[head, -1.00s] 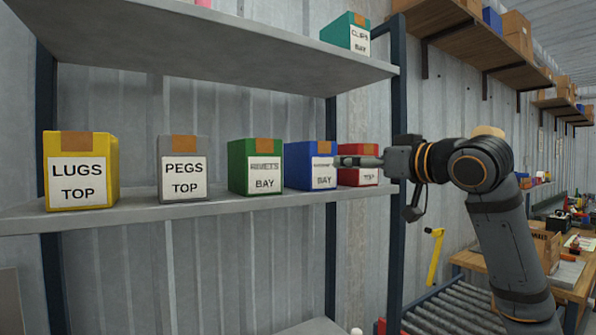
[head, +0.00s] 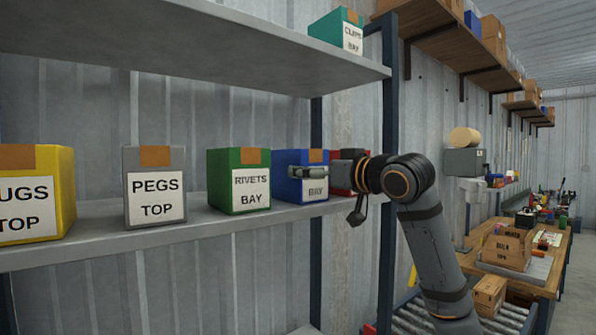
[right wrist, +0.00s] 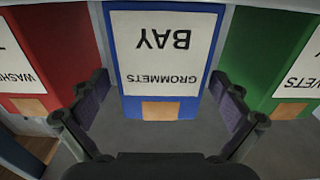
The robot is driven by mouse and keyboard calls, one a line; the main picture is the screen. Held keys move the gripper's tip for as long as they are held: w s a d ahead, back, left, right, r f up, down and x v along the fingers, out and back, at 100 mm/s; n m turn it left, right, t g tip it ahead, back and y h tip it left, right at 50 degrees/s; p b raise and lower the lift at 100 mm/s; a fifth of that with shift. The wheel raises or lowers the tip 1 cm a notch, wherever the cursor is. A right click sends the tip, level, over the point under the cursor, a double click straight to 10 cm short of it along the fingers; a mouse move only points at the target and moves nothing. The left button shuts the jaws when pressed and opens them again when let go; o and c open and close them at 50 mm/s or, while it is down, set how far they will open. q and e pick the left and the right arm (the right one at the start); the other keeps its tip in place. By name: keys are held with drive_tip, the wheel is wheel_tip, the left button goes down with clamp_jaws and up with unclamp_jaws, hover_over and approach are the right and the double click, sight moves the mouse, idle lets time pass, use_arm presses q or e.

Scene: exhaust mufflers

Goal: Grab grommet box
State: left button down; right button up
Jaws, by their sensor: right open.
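The grommet box is blue with a white label and stands on the middle shelf in the head view (head: 290,187). In the right wrist view the grommet box (right wrist: 157,50) appears upside down, with "GROMMETS BAY" readable on its label. My right gripper (head: 305,171) is in front of the box in the head view and hides part of its label. In the right wrist view my right gripper (right wrist: 162,92) is open, with one finger near each side edge of the box. I cannot tell whether the fingers touch it. My left gripper is not in view.
A green rivets box (head: 239,181) stands left of the grommet box, and a red box (head: 341,160) stands right, partly hidden by my arm. Pegs (head: 155,187) and lugs (head: 36,194) boxes are further left. A dark shelf post (head: 389,200) is beside my arm.

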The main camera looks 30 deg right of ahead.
drive_tip(key=w, duration=0.1)
drive_tip(key=w+p, duration=0.1)
drive_tip(key=w, duration=0.2)
drive_tip(key=shift+w+a+p, duration=0.15)
drive_tip(key=shift+a+p, duration=0.1)
drive_tip(key=shift+p, duration=0.15)
drive_tip(key=shift+w, duration=0.2)
drive_tip(key=shift+s, duration=0.25)
drive_tip(key=shift+c, duration=1.5)
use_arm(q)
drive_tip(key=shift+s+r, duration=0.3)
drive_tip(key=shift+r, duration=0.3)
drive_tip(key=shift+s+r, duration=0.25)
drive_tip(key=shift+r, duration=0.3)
use_arm(e)
drive_tip(key=c, duration=1.3)
